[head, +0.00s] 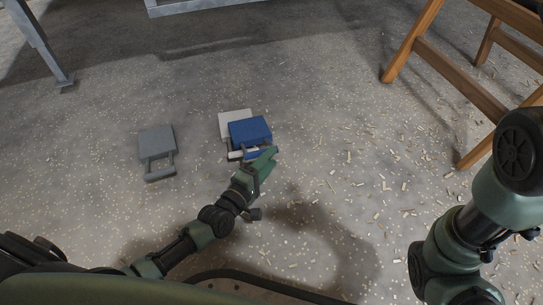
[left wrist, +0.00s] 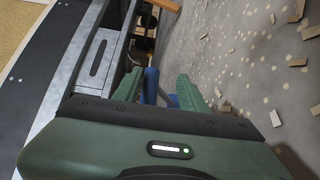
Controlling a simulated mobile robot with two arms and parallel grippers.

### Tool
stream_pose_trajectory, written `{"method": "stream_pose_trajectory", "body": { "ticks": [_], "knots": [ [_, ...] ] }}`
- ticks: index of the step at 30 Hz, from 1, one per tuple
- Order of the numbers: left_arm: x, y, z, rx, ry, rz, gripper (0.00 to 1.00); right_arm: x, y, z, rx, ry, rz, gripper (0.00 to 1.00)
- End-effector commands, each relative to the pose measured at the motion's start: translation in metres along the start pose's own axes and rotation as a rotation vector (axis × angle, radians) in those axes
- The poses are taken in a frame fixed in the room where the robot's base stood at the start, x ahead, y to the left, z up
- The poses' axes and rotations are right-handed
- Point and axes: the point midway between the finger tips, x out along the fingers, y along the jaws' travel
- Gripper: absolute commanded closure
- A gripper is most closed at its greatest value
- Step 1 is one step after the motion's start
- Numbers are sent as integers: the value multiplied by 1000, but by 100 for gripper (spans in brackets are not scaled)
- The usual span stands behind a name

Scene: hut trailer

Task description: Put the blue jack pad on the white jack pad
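The blue jack pad (head: 250,131) is over the white jack pad (head: 229,117), shifted a little to the right and front. The white pad shows along the back and left edges, and part of its handle shows at the front. I cannot tell whether the blue pad lies quite flat on it. My left gripper (head: 268,160) is at the blue pad's handle, at its front right. In the left wrist view its fingers are apart, with the blue handle (left wrist: 151,84) between them and a gap visible. My right gripper is out of view.
A grey jack pad (head: 156,140) with a handle lies on the floor to the left. A wooden trestle (head: 450,77) stands at the right. Metal framework (head: 38,45) is at the upper left. Wood chips litter the floor, and the floor around the pads is otherwise clear.

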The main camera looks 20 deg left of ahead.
Motion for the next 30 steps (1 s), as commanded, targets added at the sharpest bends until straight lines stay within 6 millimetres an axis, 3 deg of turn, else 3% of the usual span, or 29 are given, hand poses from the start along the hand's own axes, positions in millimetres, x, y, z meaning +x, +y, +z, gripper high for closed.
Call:
{"method": "stream_pose_trajectory", "body": {
  "ticks": [1,9,15,26,29,30],
  "knots": [
    [-13,3,0,2,-2,-7,58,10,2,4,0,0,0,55],
    [-72,4,0,2,-2,-6,58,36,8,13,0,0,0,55],
    [-99,2,0,1,-1,-3,58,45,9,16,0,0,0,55],
    [-105,1,0,1,-1,1,58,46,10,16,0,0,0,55],
    [-94,17,4,23,-8,38,58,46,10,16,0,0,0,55],
    [-85,32,8,47,-14,70,58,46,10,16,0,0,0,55]
  ]
}}
